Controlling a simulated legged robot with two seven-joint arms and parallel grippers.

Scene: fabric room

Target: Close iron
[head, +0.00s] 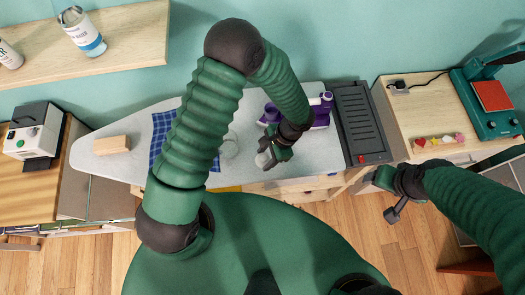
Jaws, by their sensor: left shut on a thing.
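A purple and white iron (321,112) stands at the right end of the grey ironing board (95,165), partly hidden behind my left arm. My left gripper (266,159) is over the board, just in front of the iron. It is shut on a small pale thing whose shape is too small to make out. A green press (485,100) with a red plate (491,95) stands open on the right table, its upper part raised. My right gripper (384,195) is in front of that table, apart from the press; its finger gap is unclear.
A dark slatted rest (360,122) adjoins the board's right end. Colourful small shapes (440,140) lie before the press. A shelf (130,38) holds bottles.

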